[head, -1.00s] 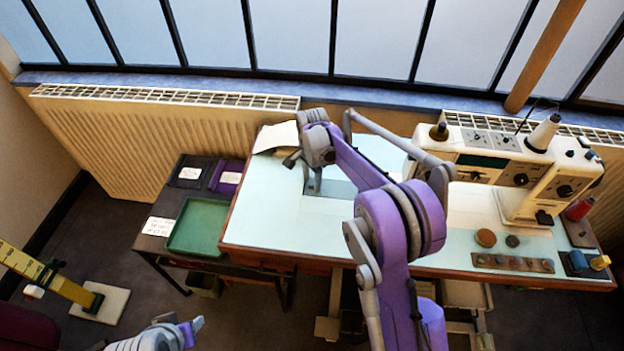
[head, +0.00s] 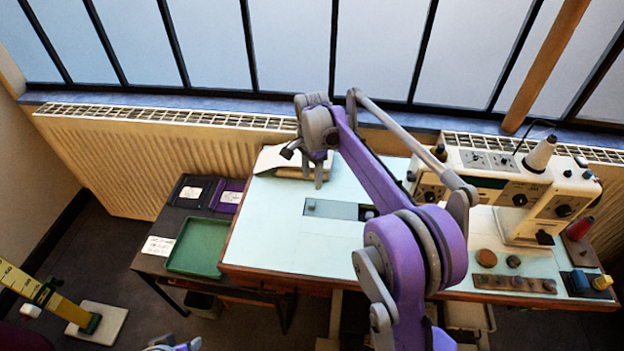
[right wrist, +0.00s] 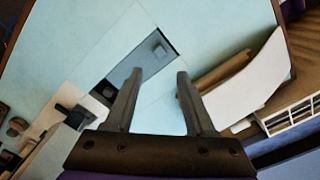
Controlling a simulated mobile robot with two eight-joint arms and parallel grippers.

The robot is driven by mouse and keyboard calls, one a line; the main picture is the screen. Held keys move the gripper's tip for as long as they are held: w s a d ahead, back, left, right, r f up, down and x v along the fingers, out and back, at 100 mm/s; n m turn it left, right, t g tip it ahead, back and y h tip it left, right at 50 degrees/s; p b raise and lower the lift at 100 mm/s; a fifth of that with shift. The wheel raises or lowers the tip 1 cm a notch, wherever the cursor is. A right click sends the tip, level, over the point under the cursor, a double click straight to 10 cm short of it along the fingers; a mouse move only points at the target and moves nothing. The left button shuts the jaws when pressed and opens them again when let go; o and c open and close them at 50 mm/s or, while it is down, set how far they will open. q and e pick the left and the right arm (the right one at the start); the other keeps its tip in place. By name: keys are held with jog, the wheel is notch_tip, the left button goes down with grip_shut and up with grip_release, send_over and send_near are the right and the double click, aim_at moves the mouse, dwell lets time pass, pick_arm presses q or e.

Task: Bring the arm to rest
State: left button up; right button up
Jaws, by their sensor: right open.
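My right arm reaches over the pale sewing table (head: 275,240). Its right gripper (head: 313,180) hangs over the table's far left part, beside a white-topped piece with a wooden edge (head: 270,159). In the right wrist view the right gripper (right wrist: 160,72) is open, with nothing between its two fingers. Behind the fingers in that view lie a grey inset plate (right wrist: 150,62) and, to the right, the white-topped piece (right wrist: 250,75). Only a sliver of my left arm shows at the bottom edge of the head view; its fingers are out of frame.
A cream sewing machine (head: 525,200) stands on the table's right side, with pincushion-like discs and spools near it. A low dark side table (head: 150,262) with a green tray (head: 198,247) is at the left. A radiator (head: 120,150) and windows are behind.

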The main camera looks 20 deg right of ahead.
dwell(0.3)
jog(key=s+r+n+t+p, duration=0.1)
jog(key=s+r+n, duration=0.35)
jog(key=s, duration=0.25)
jog(key=s+a+f+n+t+p, duration=0.1)
jog(key=s+n, duration=0.4)
jog(key=s, duration=0.7)
jog(key=s+a+f+n+t+p, duration=0.1)
jog(key=s+n+t+p, duration=0.1)
jog(key=s, duration=1.1)
jog(key=n+t, duration=0.1)
jog(key=n, duration=0.1)
jog(key=shift+n, duration=0.35)
